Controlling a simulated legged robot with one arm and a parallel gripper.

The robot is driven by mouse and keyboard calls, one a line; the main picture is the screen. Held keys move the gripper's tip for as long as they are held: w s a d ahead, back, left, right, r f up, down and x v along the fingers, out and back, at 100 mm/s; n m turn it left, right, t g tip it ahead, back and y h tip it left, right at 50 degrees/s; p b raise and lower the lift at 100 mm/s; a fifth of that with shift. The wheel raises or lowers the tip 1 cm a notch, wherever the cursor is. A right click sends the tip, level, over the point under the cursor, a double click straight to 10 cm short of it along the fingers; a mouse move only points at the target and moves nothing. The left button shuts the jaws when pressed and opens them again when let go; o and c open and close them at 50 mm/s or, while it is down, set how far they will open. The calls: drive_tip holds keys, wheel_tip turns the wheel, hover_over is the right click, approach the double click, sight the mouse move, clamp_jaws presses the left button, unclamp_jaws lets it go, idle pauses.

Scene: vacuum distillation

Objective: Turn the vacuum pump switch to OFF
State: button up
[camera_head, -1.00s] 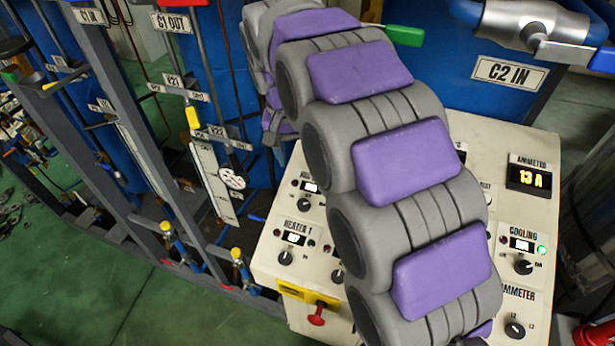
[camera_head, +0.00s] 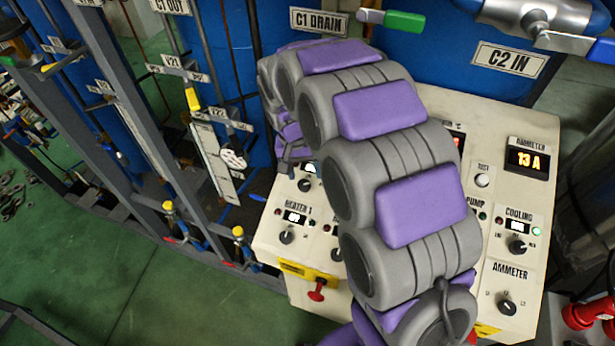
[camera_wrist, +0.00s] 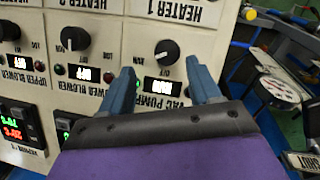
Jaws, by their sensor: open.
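The vacuum pump switch is a black round knob (camera_wrist: 167,52) on the cream panel, seen upside down in the wrist view. Its small lit display (camera_wrist: 158,84) seems to read RUN, but the text is blurred. The VAC PUMP label (camera_wrist: 160,98) is partly covered by my gripper. My gripper (camera_wrist: 160,66) is open and empty, with one blue finger on each side of the display and the tips near the knob. I cannot tell whether they touch the panel. In the head view my arm hides the gripper; a knob just above HEATER 1 (camera_head: 305,185) appears to be this switch.
Neighbouring knobs, such as the blower knob (camera_wrist: 75,38), sit close by with OFF displays. The HEATER 1 knob (camera_head: 286,238) and a red emergency button (camera_head: 317,291) are lower on the panel. Pipes and a rack with valves (camera_head: 190,100) stand to the left.

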sight(303, 182)
drive_tip(key=f, duration=0.1)
drive_tip(key=a+f, duration=0.2)
drive_tip(key=f, duration=0.1)
drive_tip(key=shift+f, duration=0.1)
drive_tip(key=shift+s+d+f, duration=0.1)
drive_tip(key=shift+d, duration=1.05)
drive_tip(key=shift+c, duration=1.4)
drive_tip(key=shift+a, duration=0.65)
drive_tip(key=c, duration=0.4)
drive_tip(key=shift+d, duration=0.25)
drive_tip(key=c, duration=0.3)
